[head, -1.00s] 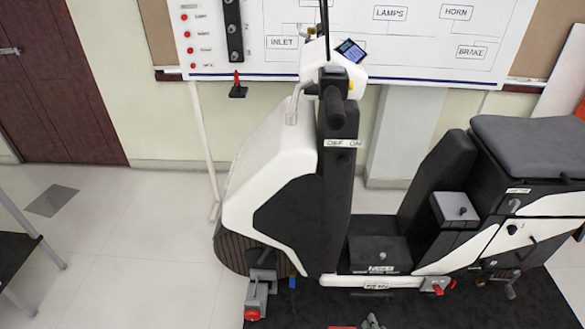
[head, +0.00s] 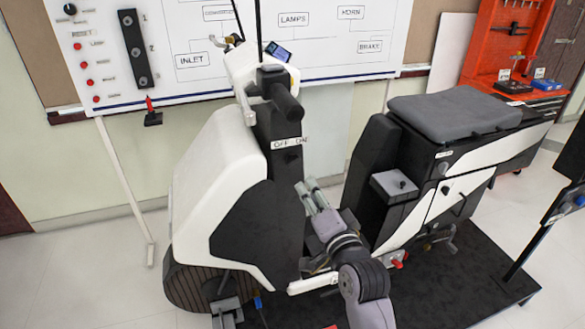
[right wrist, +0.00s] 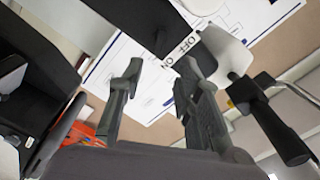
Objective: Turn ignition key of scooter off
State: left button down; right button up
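The scooter (head: 230,185) stands on a dark mat. An OFF ON label (head: 289,143) is on its dark front column. In the right wrist view the label (right wrist: 181,48) is beyond the fingers, with a small dark part (right wrist: 160,42) beside it that may be the ignition key. Whether it points to OFF or ON cannot be told. My right gripper (head: 312,190) is below and right of the label, pointing up toward the column. In the right wrist view its two fingers (right wrist: 160,80) are apart with nothing between them. My left gripper is not in view.
A handlebar grip (head: 286,103) juts out above the label. A whiteboard (head: 330,45) is behind. A dark stand (head: 540,235) is at far right.

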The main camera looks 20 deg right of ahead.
aim_at(294, 163)
jog(key=w+b, duration=0.1)
jog(key=w, duration=0.2)
jog(key=w+b, duration=0.2)
jog(key=w, duration=0.2)
jog(key=w+b, duration=0.1)
jog(key=w, duration=0.3)
jog(key=shift+a+f, duration=0.15)
jog(key=shift+a, duration=0.1)
jog(key=shift+w+b, duration=0.35)
jog(key=shift+w, duration=0.3)
grip_shut()
